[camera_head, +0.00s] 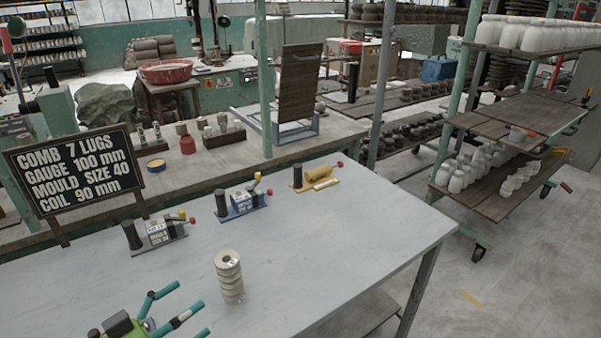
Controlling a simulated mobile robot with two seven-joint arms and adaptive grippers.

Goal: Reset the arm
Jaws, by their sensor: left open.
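My left gripper (188,295) shows at the bottom left, low in the picture. Its two teal fingers are apart, with nothing between them. It is left of a stack of pale rings or coils (229,277) standing upright on the grey table (330,255), apart from it. My right gripper is not in view. Most of my left arm is below the picture's edge.
Three small devices stand along the table's back: a grey one (158,234), a blue one (243,202) and a yellow one (318,178). A black sign (75,175) stands at left. A rack of pale jars (500,165) is at right. The table's right half is clear.

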